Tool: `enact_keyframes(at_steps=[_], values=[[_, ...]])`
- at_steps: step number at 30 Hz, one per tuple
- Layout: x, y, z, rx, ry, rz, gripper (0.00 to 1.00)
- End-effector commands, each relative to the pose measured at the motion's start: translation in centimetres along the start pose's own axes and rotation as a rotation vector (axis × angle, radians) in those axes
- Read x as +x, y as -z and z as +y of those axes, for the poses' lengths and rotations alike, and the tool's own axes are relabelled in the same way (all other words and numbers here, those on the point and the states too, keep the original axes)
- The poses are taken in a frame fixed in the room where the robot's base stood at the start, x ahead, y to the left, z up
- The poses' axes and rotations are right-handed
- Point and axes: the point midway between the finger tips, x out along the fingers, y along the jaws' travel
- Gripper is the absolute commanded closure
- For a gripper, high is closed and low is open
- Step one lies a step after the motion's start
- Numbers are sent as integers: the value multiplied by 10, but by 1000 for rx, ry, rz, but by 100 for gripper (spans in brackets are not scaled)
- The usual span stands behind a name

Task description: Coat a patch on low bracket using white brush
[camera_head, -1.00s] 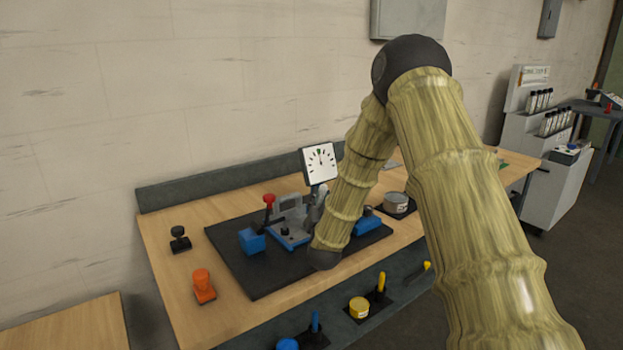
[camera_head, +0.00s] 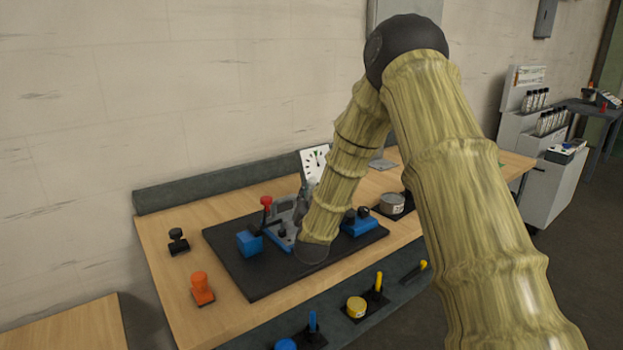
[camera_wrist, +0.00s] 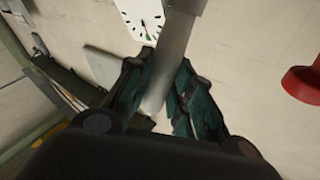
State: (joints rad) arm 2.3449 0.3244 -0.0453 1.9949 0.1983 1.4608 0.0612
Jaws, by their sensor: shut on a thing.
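My gripper (camera_wrist: 164,88) shows in the wrist view with its dark green finger pads closed around a pale grey-white, handle-like piece (camera_wrist: 178,48), which looks like the white brush. Its bristles cannot be made out. In the head view my arm hides most of the gripper, which is over the dark mat. A grey and blue fixture (camera_head: 280,236) stands on the mat just left of my arm, with a red knob (camera_head: 266,201) on top. Which part is the low bracket, and any coated patch, I cannot tell.
A white dial (camera_head: 313,160) stands behind my arm and shows in the wrist view (camera_wrist: 140,20). A blue block (camera_head: 249,243) and a blue unit with black knobs (camera_head: 358,224) flank the fixture.

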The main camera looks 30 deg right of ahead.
Motion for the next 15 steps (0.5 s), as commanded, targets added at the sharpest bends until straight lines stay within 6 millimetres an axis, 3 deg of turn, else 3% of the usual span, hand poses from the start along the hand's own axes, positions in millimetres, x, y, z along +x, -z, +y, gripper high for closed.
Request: enact_keyframes(at_steps=[9, 15], values=[[5, 27, -18, 2, 8, -2, 100], [6, 33, -22, 2, 11, -3, 100]])
